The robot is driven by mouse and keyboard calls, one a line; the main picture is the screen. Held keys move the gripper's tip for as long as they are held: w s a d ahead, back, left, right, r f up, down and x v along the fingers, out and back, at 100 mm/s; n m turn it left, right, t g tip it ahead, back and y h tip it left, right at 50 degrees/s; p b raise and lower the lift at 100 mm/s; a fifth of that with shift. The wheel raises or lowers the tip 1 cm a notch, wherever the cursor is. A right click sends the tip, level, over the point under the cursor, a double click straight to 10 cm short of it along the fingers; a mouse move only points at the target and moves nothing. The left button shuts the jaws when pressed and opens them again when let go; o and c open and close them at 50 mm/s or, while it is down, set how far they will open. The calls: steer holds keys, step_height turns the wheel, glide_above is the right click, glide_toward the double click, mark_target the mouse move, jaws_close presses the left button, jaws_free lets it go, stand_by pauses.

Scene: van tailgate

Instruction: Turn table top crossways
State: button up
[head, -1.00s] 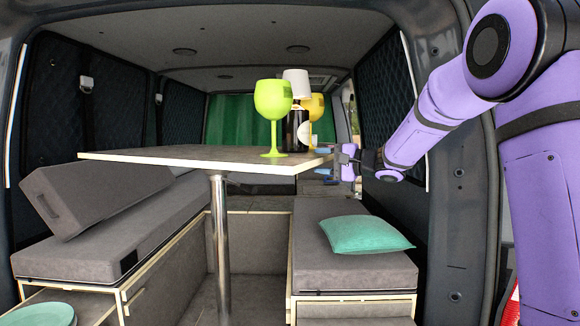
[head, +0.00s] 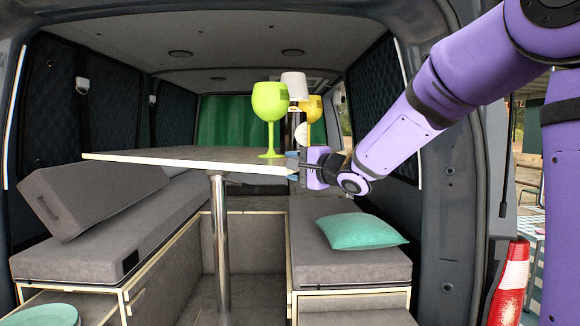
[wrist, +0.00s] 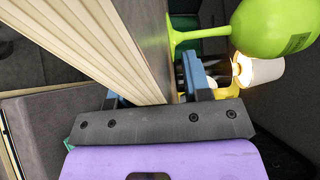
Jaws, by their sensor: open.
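The table top (head: 180,155) is a grey board with a pale edge on a single chrome post (head: 219,240). My gripper (head: 297,165) is at the table top's right end, near corner. In the wrist view my gripper (wrist: 155,92) is open, with one blue finger on each side of the table's layered edge (wrist: 95,40). I cannot tell whether either finger touches it. A green goblet (head: 269,115) stands on the table close to the gripper. A dark bottle (head: 293,118), a yellow goblet (head: 314,106) and a white-shaded lamp (head: 295,85) are behind it.
Bench seats (head: 75,240) flank the table, with a loose grey cushion (head: 110,193) tilted on the left one. A teal pillow (head: 360,231) lies on the right bench (head: 340,262). The van's right door frame (head: 462,230) is close to my arm. A red-white cone (head: 512,280) stands outside.

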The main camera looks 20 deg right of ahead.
stand_by(0.3)
steer(key=s+d, duration=0.4)
steer(key=d, duration=0.7)
steer(key=shift+s+d, duration=0.2)
steer(key=shift+s, duration=0.15)
stand_by(0.8)
stand_by(0.5)
steer(key=w+d+n+h, duration=0.1)
steer(key=w+d+n, duration=0.55)
steer(key=n, duration=1.05)
steer(key=w+d+n, duration=0.6)
steer(key=w+n, duration=0.1)
steer(key=n, duration=1.1)
steer(key=shift+t, duration=0.4)
steer(key=x, duration=1)
steer(key=shift+w+d+f, duration=0.1)
steer(key=shift+w+d, duration=0.1)
steer(key=shift+w, duration=0.25)
